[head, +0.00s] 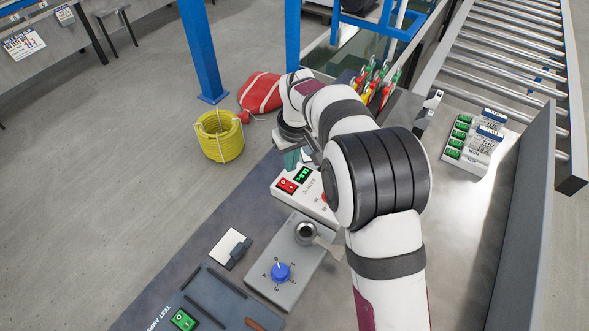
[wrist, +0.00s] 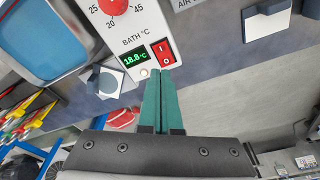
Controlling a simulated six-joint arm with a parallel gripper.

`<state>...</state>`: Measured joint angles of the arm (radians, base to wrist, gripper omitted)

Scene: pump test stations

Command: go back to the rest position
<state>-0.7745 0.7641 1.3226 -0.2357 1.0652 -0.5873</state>
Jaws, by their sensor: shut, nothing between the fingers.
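My gripper (head: 291,160) is above the far edge of the white control box (head: 301,191), partly hidden by my arm. In the wrist view its two green fingers (wrist: 160,74) are shut together with nothing between them. Their tips appear just beside the red rocker switch (wrist: 163,52) and the green display (wrist: 133,58), which reads 18.8 under "BATH °C". Whether they touch the box I cannot tell. The red dial (wrist: 113,5) is at the top of the wrist view.
A grey box with a blue knob (head: 280,271) stands nearer on the bench. Red, yellow and green clips (head: 375,82) stand beyond my arm. Several small meters (head: 472,140) sit at right beside a roller conveyor (head: 510,45). A yellow rope coil (head: 219,136) lies on the floor.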

